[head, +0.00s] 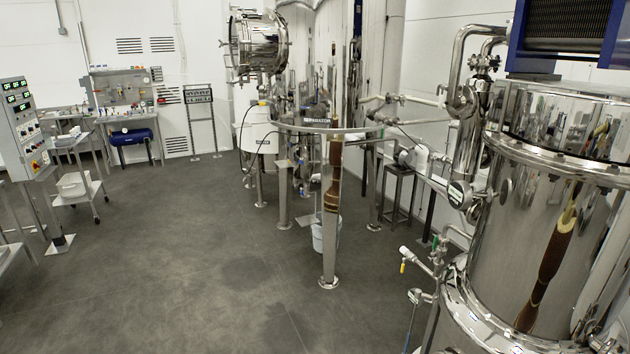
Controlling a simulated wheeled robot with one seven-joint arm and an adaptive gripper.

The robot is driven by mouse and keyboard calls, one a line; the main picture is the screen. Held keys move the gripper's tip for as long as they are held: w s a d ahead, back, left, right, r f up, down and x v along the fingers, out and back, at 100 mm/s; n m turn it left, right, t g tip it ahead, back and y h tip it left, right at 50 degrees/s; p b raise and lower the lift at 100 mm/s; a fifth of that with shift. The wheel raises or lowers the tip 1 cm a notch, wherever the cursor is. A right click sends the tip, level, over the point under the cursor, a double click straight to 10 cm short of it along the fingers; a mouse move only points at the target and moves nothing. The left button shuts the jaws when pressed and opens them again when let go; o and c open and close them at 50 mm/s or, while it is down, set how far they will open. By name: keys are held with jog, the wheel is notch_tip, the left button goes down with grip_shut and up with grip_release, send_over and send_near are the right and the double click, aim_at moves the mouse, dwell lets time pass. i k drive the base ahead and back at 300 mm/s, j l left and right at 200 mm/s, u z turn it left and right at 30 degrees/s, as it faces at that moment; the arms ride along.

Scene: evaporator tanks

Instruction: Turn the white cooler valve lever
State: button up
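No lever can be clearly picked out as the white cooler valve lever. A small valve with a pale end and a yellow tip (404,258) sits on a thin pipe left of the large steel tank (530,235). My gripper is not in view.
A steel leg (331,215) and a bucket (326,232) stand mid-floor under the round frame. A control panel (22,125), a white cart (76,188) and a workbench (125,112) stand at left. The grey floor (190,260) between is clear.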

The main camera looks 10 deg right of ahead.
aim_at(441, 100)
jog(key=i+z, duration=0.3)
jog(key=i, duration=0.2)
jog(key=i+j+z, duration=0.1)
jog(key=i+z, duration=0.2)
jog(key=i, duration=0.2)
jog(key=i+j+z, duration=0.3)
jog(key=i, duration=0.2)
jog(key=l, duration=0.1)
